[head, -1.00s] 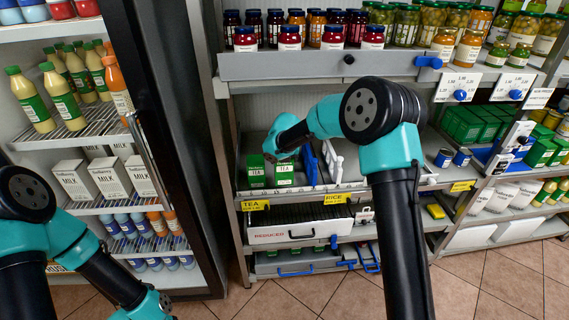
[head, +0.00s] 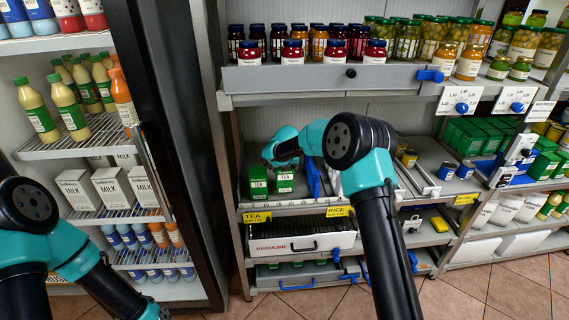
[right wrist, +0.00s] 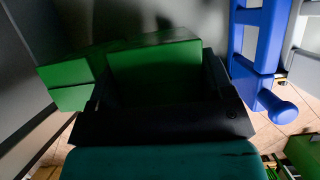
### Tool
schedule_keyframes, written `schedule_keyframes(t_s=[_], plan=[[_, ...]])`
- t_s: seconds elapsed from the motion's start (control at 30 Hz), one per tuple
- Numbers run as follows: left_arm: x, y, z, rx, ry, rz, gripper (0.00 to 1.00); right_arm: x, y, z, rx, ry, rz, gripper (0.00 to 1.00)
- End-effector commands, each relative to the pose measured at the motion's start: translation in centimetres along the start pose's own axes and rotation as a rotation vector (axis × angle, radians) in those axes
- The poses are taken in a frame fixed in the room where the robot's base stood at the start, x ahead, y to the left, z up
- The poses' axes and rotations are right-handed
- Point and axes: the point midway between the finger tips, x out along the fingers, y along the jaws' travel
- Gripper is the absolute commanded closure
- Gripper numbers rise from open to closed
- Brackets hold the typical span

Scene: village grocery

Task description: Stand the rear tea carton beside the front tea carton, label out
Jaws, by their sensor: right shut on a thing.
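Two green tea cartons with white TEA labels facing out stand upright side by side on the shelf in the head view, a left one (head: 258,184) and a right one (head: 284,182). My right gripper (right wrist: 155,88) comes down from behind and above them. In the right wrist view its dark jaws are shut on a green carton (right wrist: 155,70), with another green carton face (right wrist: 68,97) close on the left. The held carton seems to be the right one; the jaws are hidden in the head view.
A blue divider (head: 312,178) stands just right of the cartons; it also shows in the right wrist view (right wrist: 262,50). A yellow TEA tag (head: 257,217) is on the shelf edge below. Jars (head: 292,52) line the shelf above. An open fridge door (head: 165,130) stands left.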

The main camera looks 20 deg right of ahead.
Motion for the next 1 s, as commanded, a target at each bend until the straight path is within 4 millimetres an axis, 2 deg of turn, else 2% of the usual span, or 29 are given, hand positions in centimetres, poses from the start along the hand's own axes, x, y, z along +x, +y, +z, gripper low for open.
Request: schedule_keyframes(t_s=[0.23, 1.0], plan=[[0.0, 0.0, 0.0, 0.000, 0.000, 0.000, 0.37, 1.4, 0.0, -0.6, -0.001, 0.000, 0.000, 0.50], [0.0, 0.0, 0.0, 0.000, 0.000, 0.000, 0.37, 2.0, 0.0, -0.9, 0.000, 0.000, 0.001, 0.50]])
